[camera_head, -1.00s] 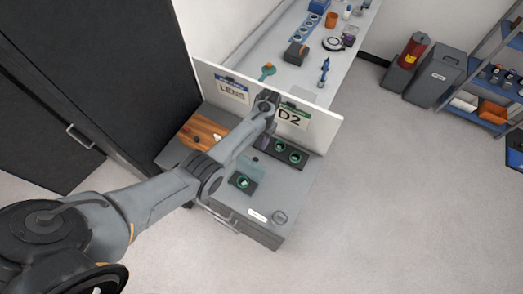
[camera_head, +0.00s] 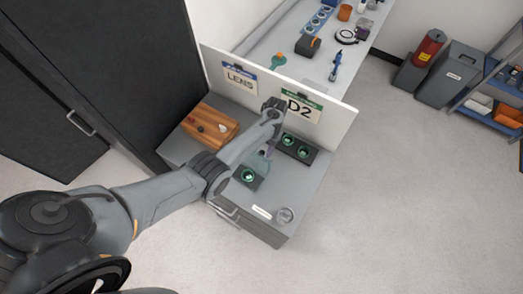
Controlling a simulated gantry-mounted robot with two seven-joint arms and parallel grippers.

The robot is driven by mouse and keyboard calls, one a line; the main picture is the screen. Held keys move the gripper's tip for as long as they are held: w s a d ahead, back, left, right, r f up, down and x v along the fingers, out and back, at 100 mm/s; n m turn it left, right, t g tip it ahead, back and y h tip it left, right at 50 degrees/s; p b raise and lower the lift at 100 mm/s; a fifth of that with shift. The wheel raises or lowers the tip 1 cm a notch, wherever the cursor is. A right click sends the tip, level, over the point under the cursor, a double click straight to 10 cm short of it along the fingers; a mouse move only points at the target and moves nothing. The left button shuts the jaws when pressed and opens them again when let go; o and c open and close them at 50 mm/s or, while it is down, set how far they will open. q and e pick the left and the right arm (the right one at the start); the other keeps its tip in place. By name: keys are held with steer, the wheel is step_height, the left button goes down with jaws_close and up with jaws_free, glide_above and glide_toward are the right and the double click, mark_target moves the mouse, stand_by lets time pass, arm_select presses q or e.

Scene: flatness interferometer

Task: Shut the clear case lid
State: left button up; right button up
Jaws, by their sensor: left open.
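A small dark case (camera_head: 248,177) with a round green-rimmed item inside stands on the grey cabinet top. Its clear lid (camera_head: 262,161) stands raised at the case's far side, partly hidden by my left arm. My left gripper (camera_head: 268,150) reaches in from the left and points down close to the lid. It is open; whether it touches the lid I cannot tell. My right gripper is not in view.
A dark holder with two green-rimmed rings (camera_head: 296,147) stands right of the case. A wooden block (camera_head: 209,125) lies left. A white panel with LENS and D2 signs (camera_head: 328,117) rises behind. A round clear dish (camera_head: 285,215) sits near the front corner.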

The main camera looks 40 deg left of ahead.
arm_select(q)
steer(key=shift+s+f, duration=0.15)
steer(key=shift+f, duration=0.2)
jaws_close()
